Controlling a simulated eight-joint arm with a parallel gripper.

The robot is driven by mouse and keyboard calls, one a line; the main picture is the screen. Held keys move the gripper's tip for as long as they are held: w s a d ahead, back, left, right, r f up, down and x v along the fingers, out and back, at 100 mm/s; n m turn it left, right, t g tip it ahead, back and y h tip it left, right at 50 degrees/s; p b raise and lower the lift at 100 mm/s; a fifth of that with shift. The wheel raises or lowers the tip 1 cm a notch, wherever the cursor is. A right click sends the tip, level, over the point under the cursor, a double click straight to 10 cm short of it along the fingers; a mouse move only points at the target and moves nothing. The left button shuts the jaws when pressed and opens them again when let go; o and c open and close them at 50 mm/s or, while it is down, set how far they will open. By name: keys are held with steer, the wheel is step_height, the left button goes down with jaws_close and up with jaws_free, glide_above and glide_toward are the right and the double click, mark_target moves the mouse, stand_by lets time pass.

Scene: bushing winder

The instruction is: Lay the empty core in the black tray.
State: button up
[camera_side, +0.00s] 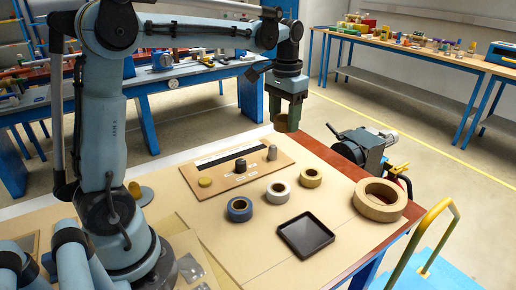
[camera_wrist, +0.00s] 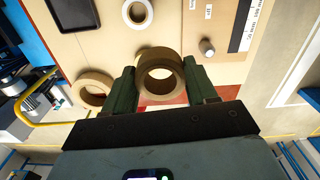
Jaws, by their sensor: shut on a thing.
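My gripper (camera_side: 288,108) is shut on a brown ring-shaped core (camera_side: 287,123) and holds it in the air above the far edge of the table. In the wrist view the core (camera_wrist: 159,55) sits between the two green fingers of my gripper (camera_wrist: 161,80), its open hole facing the camera. The black tray (camera_side: 306,235) lies flat and empty on the near part of the table, below and apart from my gripper. Part of the tray also shows at the top left of the wrist view (camera_wrist: 73,10).
A blue roll (camera_side: 240,208), a white roll (camera_side: 279,191) and a tan roll (camera_side: 310,178) lie behind the tray. A large tan ring (camera_side: 380,201) lies to its right. A grey cylinder (camera_side: 272,153) stands on a board (camera_side: 223,180). A machine (camera_side: 365,152) stands beyond the table edge.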

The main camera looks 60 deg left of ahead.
steer(key=shift+m, duration=0.6)
steer(key=s+d, duration=0.7)
steer(key=d, duration=0.1)
steer(key=shift+s+r, duration=0.15)
steer(key=shift+r, duration=0.1)
steer(key=shift+s+d+f, duration=0.1)
steer(key=shift+s+d, duration=0.25)
steer(key=shift+s, duration=0.05)
steer(key=n, duration=0.2)
glide_above(305, 235)
step_height(305, 235, down, 9)
steer(key=shift+d+f, duration=0.1)
steer(key=shift+f, duration=0.1)
steer(key=shift+f, duration=3.55)
steer(key=shift+f, duration=0.4)
